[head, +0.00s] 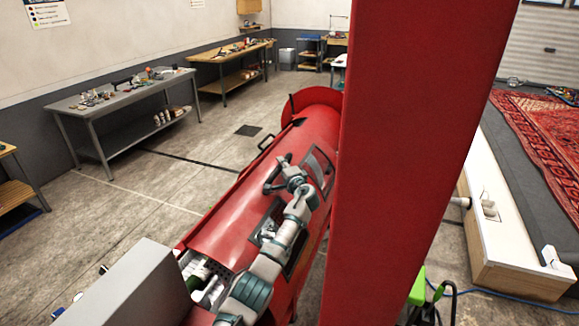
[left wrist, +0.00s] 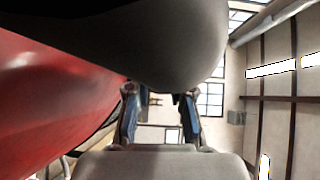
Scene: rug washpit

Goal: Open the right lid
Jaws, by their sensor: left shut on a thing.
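A long red rounded machine (head: 228,222) runs away from me in the head view. Its curved top has dark-framed windows. My left gripper (head: 274,178) is over this top, beside the farther window (head: 319,166). Red lid surface (left wrist: 55,95) fills that view's left side. I cannot tell where one lid ends and another starts. My right gripper is not in view.
A tall red upright panel (head: 415,150) blocks much of the head view's right side. A grey bench (head: 125,95) and a wooden bench (head: 230,55) stand along the wall. A patterned rug (head: 545,140) lies at right. The floor left of the machine is mostly clear.

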